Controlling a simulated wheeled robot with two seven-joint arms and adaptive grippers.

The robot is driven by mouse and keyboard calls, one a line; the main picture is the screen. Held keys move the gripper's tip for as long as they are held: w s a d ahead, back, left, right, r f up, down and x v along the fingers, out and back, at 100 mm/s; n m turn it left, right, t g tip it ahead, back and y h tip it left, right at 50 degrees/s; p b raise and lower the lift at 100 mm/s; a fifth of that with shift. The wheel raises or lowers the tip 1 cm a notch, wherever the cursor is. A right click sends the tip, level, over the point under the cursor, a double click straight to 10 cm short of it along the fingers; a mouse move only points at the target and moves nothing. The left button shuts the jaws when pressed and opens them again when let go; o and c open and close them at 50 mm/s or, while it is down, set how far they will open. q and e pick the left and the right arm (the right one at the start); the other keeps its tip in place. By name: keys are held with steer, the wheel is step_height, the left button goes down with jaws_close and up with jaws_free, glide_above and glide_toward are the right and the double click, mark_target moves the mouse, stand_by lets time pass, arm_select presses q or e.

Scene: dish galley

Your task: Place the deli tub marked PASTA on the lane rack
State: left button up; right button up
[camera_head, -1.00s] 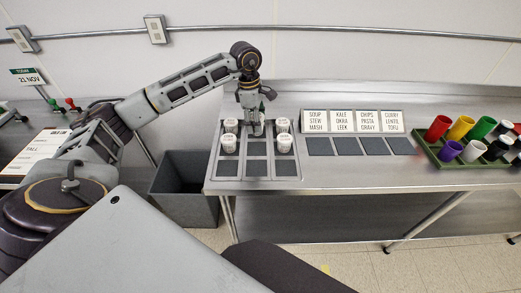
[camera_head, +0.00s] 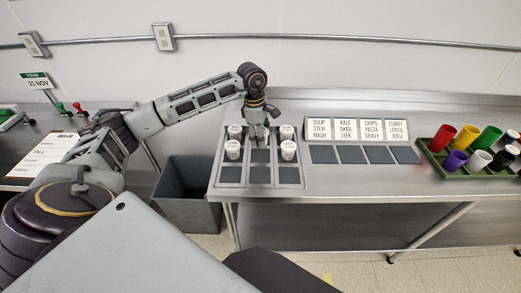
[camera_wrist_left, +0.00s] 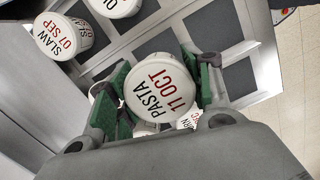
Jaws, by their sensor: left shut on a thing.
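The PASTA tub (camera_wrist_left: 160,88) is a round white tub whose lid reads PASTA 11 OCT. In the left wrist view it sits between the green-padded fingers of my left gripper (camera_wrist_left: 160,92), which is shut on it. In the head view my left gripper (camera_head: 259,140) points down over the back of the middle column of the lane rack (camera_head: 245,177); the held tub is mostly hidden there. I cannot tell whether the tub touches the rack. White tubs stand in the left column (camera_head: 233,150) and right column (camera_head: 288,150). My right gripper is out of view.
A SLAW tub (camera_wrist_left: 62,37) shows near the held one. The front middle cells look empty. A label board (camera_head: 359,129) stands behind dark pads (camera_head: 357,155). A green tray (camera_head: 461,172) of coloured cups is at right. A grey bin (camera_head: 186,213) is left of the counter.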

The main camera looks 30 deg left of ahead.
mark_target(262, 156)
arm_select(q)
step_height(262, 156, down, 2)
steer(key=shift+f, duration=0.4)
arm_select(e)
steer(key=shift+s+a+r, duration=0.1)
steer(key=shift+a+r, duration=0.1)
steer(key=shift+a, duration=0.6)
arm_select(q)
steer(key=shift+f, duration=0.1)
step_height(262, 156, down, 2)
steer(key=shift+f+p, duration=0.15)
steer(key=shift+p, duration=0.15)
steer(key=shift+f, duration=0.6)
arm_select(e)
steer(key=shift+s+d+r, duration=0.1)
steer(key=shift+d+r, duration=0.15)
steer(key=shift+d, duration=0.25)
arm_select(q)
steer(key=shift+f, duration=0.1)
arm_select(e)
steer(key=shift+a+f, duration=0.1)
